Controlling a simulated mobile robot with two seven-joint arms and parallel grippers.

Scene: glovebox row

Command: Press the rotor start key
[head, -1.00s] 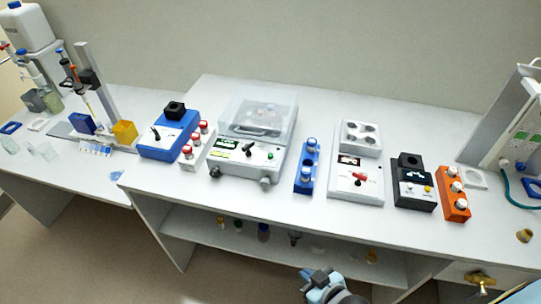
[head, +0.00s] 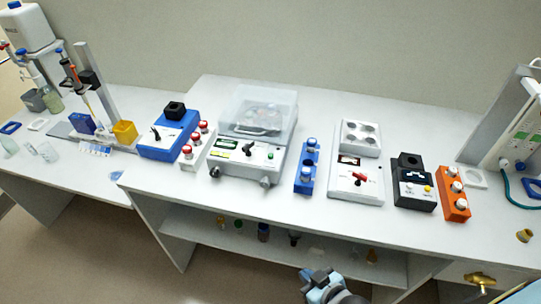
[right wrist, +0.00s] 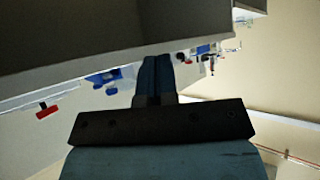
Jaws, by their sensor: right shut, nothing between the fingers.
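The centrifuge (head: 233,168) stands in the middle of the bench, a pale grey box with a clear lid (head: 262,105) over its bowl. Its front panel has a small green-lit display (head: 226,144), a black knob (head: 247,150) and a small green key (head: 270,155) at the right. I cannot read any label on the key. My right gripper (head: 318,276) is low in front of the bench, well below and right of the centrifuge. In the right wrist view its fingers (right wrist: 155,72) are together and empty, close under a grey bench surface. My left gripper is not in view.
A red-capped vial rack (head: 195,148) stands left. Bottles sit on the shelf below the bench top (head: 150,190). A brass fitting (head: 480,280) is at lower right.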

